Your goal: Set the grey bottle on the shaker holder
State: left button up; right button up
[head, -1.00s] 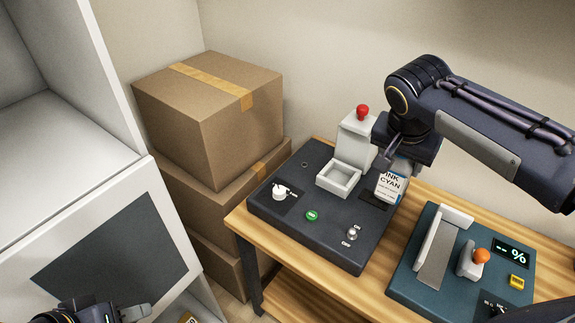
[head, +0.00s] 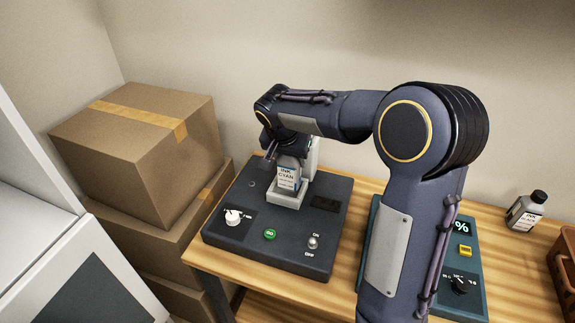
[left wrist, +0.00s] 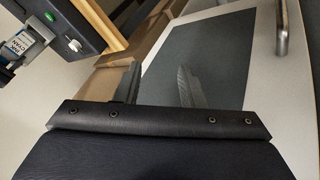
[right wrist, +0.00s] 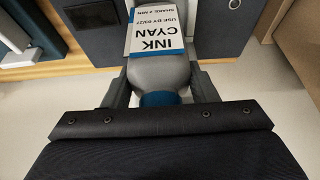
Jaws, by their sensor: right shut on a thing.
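The grey bottle (head: 288,174), labelled INK CYAN, is upright in my right gripper (head: 283,155). In the head view the bottle stands at the white square shaker holder (head: 288,198) on the dark machine. Its lower end meets the holder's rim; I cannot tell whether it rests inside or hovers just above. My left gripper (left wrist: 160,85) is empty with its fingers apart, in front of a grey-panelled white cabinet.
The dark machine (head: 230,248) carries a white dial (head: 233,217), a green GO button (head: 270,235) and an ON/OFF switch (head: 313,242). A teal scale device (head: 470,285) is partly behind my right arm. Another bottle, INK BLACK (head: 525,212), stands at right. Cardboard boxes (head: 150,140) are stacked left.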

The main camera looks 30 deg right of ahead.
aim_at(288, 168)
jog(key=shift+w+f, duration=0.6)
jog(key=shift+f, duration=1.55)
jog(key=shift+f, duration=0.2)
jog(key=o, duration=1.3)
jog(key=v, duration=1.2)
jog(key=s+a+f+n+t+y, duration=0.1)
jog(key=s+a+f+n+y, duration=0.1)
jog(key=s, duration=0.6)
jog(key=s+a+f+n+t+y, duration=0.1)
jog(key=s+a+n+y, duration=0.1)
jog(key=s, duration=0.7)
jog(key=s+a+f+n+y, duration=0.2)
jog(key=s+a+n+y, duration=0.1)
jog(key=s, duration=0.6)
jog(key=shift+s+a+f+n+t, duration=0.15)
jog(key=shift+a+f+n+t, duration=0.25)
jog(key=shift+a+n, duration=0.25)
